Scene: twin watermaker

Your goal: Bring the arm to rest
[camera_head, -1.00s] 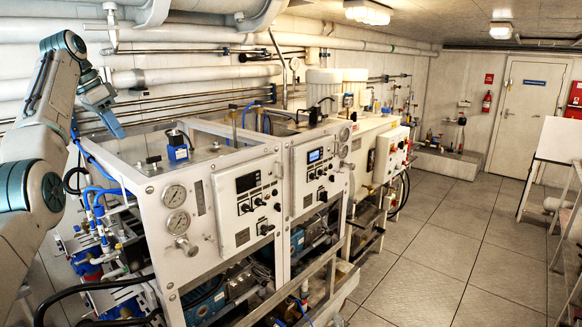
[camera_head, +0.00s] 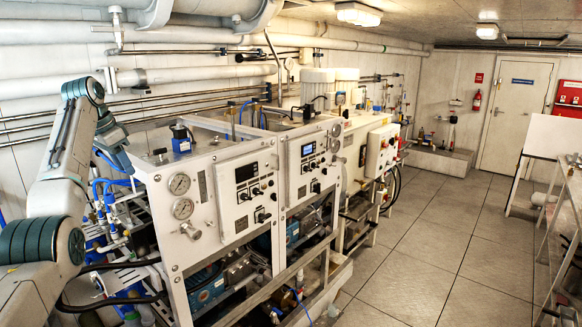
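My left arm (camera_head: 66,150) comes in from the left edge, rises, and bends over at its upper joint. Its blue-grey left gripper (camera_head: 118,157) points down beside the left end of the watermaker (camera_head: 228,187). The gripper is small and seen from the side, so I cannot tell whether its fingers are open or shut. I see nothing held in it. I cannot tell whether it touches the hoses close by. My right gripper is not in view.
Blue hoses (camera_head: 104,184) and a black hose (camera_head: 110,266) run near my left arm. Pressure gauges (camera_head: 179,184) sit on the panel front. Pipes (camera_head: 190,77) line the wall behind. The tiled floor (camera_head: 432,235) is clear towards the door (camera_head: 515,112).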

